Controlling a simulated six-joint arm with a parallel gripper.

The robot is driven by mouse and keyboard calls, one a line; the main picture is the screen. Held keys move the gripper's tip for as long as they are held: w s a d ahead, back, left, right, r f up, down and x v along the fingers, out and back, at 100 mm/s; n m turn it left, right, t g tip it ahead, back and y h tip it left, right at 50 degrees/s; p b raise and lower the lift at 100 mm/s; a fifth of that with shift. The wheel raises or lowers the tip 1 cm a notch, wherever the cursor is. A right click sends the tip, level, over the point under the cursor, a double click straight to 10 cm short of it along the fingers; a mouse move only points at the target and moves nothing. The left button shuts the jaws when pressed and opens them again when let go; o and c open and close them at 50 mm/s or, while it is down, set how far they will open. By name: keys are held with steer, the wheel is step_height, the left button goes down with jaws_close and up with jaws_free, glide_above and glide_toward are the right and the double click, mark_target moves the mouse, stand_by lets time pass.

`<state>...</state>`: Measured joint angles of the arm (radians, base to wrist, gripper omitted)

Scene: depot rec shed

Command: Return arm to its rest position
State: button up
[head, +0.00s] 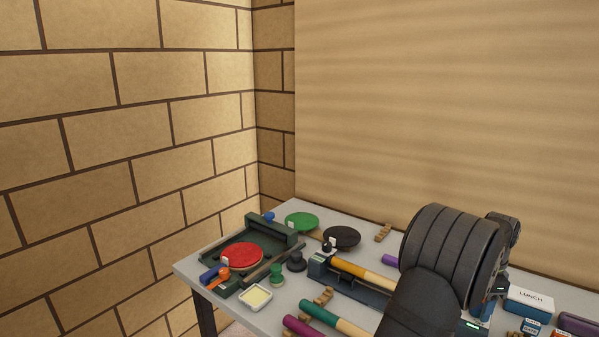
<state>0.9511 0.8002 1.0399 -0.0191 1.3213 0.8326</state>
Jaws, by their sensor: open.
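My arm (450,250) shows as large dark grey ribbed links at the right of the head view, over the right half of the table (190,270). Its bend stands above the table, and a lower link runs down out of the bottom of the picture. My gripper is not visible; the frame's lower edge or the arm's own links hide it. The arm covers part of the table top and some of the things on it.
A dark green tray (284,241) with a red disc (238,257) stands at the table's left. Green (302,222) and black discs (342,237) lie behind. A rack holds an orange-ended rod (362,272). Walls stand left and behind.

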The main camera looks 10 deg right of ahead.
steer(key=shift+f, duration=0.3)
